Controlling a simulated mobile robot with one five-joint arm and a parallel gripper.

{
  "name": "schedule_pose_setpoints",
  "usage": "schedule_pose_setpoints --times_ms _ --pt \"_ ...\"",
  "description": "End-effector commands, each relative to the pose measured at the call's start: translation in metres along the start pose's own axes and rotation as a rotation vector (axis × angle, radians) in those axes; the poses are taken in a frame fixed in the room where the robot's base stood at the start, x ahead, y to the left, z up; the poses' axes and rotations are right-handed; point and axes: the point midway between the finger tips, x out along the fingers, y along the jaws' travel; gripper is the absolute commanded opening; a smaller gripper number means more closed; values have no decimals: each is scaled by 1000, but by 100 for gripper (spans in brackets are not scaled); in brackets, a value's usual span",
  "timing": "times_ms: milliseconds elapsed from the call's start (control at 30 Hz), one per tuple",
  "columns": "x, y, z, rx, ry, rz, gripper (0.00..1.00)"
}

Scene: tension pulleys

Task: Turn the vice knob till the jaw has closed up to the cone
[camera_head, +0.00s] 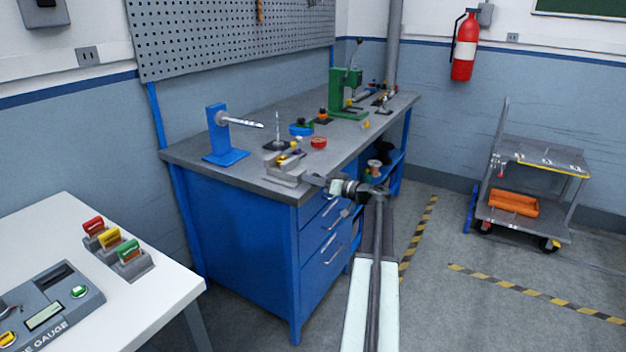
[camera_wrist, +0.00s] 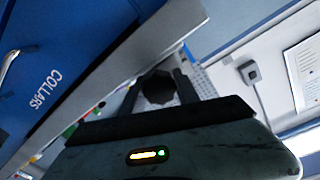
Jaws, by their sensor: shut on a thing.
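The grey vice (camera_head: 284,179) sits at the near corner of the workbench in the head view. A small yellow piece (camera_head: 282,158) shows at its jaws; it may be the cone, but it is too small to tell, and so is the jaw gap. My gripper (camera_head: 322,183) reaches the vice's front end from the right. In the wrist view the dark, many-sided vice knob (camera_wrist: 158,87) lies between the two fingers of my gripper (camera_wrist: 160,90), which are shut on it. The vice jaws are not clear in the wrist view.
The grey bench top (camera_head: 240,165) also carries a blue stand (camera_head: 222,140) with a rod, a red round part (camera_head: 319,142) and a green press (camera_head: 346,92). Blue drawers (camera_head: 325,225) are below. A white table (camera_head: 150,290) stands at near left, and a cart (camera_head: 535,165) at right.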

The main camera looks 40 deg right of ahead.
Motion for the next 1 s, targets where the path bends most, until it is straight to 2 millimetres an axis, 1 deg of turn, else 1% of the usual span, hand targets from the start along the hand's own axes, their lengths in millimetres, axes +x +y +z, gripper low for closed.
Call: schedule_pose_setpoints --times_ms 500,533,567,600,867,933,1000 --pt "-1 1 0 24 -1 3 0" --pt "-1 1 0 24 -1 3 43" --pt "-1 1 0 24 -1 3 51" --pt "-1 1 0 24 -1 2 57" --pt "-1 1 0 24 -1 2 57" --pt "-4 1 0 24 -1 2 57" --pt "-12 1 0 24 -1 3 57"
